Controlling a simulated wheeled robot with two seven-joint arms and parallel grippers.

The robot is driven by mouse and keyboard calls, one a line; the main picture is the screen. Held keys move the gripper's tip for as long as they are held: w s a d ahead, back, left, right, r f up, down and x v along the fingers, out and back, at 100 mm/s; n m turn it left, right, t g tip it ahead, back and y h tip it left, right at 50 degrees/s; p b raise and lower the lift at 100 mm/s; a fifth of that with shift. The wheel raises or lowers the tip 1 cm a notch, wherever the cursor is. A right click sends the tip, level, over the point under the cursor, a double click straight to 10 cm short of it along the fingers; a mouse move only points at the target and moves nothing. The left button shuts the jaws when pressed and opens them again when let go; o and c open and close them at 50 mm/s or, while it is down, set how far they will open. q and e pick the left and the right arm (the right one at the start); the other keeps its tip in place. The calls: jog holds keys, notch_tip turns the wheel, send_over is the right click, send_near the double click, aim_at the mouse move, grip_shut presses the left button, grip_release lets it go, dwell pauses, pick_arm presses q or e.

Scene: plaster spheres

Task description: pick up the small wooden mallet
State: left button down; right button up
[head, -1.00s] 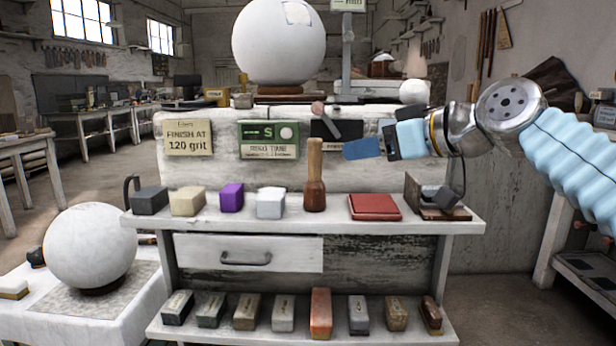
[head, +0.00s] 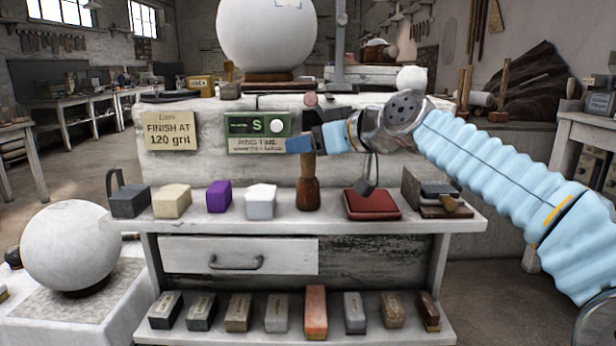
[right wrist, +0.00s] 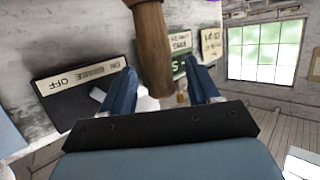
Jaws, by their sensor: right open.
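The small wooden mallet (head: 308,192) stands upright on the bench's top shelf, head down and pale handle up. My right gripper (head: 300,145) is at the height of the handle and hides its upper part in the head view. In the right wrist view the brown handle (right wrist: 152,45) shows between the two blue fingers, which are apart on either side of it. I cannot tell whether a finger touches it. My left gripper is not in view.
Left of the mallet stand a white block (head: 261,203) and a purple block (head: 219,197). To its right lies a red box (head: 372,205). A green timer (head: 258,125) and a sign (head: 171,131) are on the panel behind. A large plaster sphere (head: 267,35) sits above.

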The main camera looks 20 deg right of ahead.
jog(key=x, duration=0.2)
jog(key=shift+w+a+f, duration=0.1)
jog(key=shift+w+a, duration=0.05)
jog(key=shift+w, duration=0.15)
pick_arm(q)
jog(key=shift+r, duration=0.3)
pick_arm(e)
jog(key=c, duration=1)
